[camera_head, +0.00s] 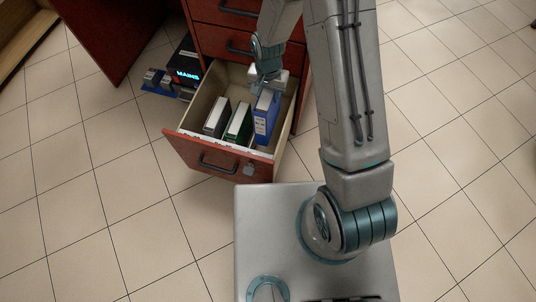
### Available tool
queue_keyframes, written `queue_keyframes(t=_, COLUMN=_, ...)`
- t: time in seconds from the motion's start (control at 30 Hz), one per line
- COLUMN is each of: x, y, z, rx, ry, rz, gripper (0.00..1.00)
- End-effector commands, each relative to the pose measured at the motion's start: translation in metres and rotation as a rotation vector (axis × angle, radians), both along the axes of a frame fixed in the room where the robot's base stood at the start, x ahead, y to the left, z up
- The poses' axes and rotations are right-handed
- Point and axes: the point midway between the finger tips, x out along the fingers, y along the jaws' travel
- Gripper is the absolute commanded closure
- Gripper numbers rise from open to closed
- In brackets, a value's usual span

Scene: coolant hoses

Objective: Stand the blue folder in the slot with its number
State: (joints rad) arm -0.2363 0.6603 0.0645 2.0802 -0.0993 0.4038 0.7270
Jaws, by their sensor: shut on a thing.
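The blue folder (263,119) is upright in the right part of the open drawer (188,152), to the right of a green folder (238,122). My gripper (266,88) is over the drawer and shut on the top of the blue folder. The fingertips are small and partly hidden. A dark grey folder (216,117) stands left of the green one. Small white labels run along the drawer's front edge, but their numbers are too small to read. I cannot tell whether the blue folder touches the drawer floor.
The drawer belongs to a red-brown cabinet (225,14) with closed drawers above. A black box marked MAINS (187,74) and small blue-based items (158,82) are on the floor at left. Tiled floor (90,200) is clear at the left front.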

Motion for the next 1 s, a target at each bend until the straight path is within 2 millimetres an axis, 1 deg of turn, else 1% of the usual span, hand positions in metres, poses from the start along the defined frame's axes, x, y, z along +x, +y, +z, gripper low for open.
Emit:
queue_keyframes(t=0.03, x=0.000, y=0.000, z=-0.021, rx=0.001, ry=-0.001, rz=0.000, gripper=1.00)
queue_keyframes(t=0.4, x=0.000, y=0.000, z=-0.091, rx=0.001, ry=-0.001, rz=0.000, gripper=1.00)
queue_keyframes(t=0.5, x=0.000, y=0.000, z=-0.104, rx=0.001, ry=-0.001, rz=0.000, gripper=1.00)
queue_keyframes(t=0.6, x=0.000, y=0.000, z=-0.113, rx=0.001, ry=-0.001, rz=0.000, gripper=1.00)
queue_keyframes(t=0.77, x=0.000, y=0.000, z=-0.120, rx=0.001, ry=-0.001, rz=0.000, gripper=1.00)
queue_keyframes(t=0.87, x=0.000, y=0.000, z=-0.129, rx=0.000, ry=0.000, rz=0.000, gripper=1.00)
queue_keyframes(t=0.97, x=0.000, y=0.000, z=-0.145, rx=0.000, ry=0.002, rz=0.000, gripper=1.00)
queue_keyframes(t=1.0, x=0.000, y=0.000, z=-0.154, rx=0.001, ry=0.002, rz=0.000, gripper=1.00)
